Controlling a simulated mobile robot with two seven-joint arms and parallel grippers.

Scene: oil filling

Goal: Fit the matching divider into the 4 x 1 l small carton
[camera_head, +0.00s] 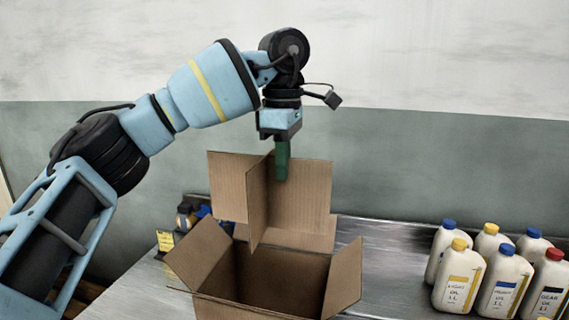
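The brown cardboard divider (302,199), made of crossing panels, hangs upright above the open small carton (245,309). My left gripper (282,168) points down with its green fingers at the divider's top edge and appears shut on it. The carton stands on the metal table with its flaps folded outward, and its inside looks empty where I can see it. The divider's lower part overlaps the carton's back flap in the picture, so the exact gap between them is hard to tell. My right gripper is out of view.
Several white oil bottles (459,277) with blue, yellow and red caps stand at the right of the metal table (388,262). Small dark items and a yellow label (166,241) sit behind the carton at the left. The table between carton and bottles is clear.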

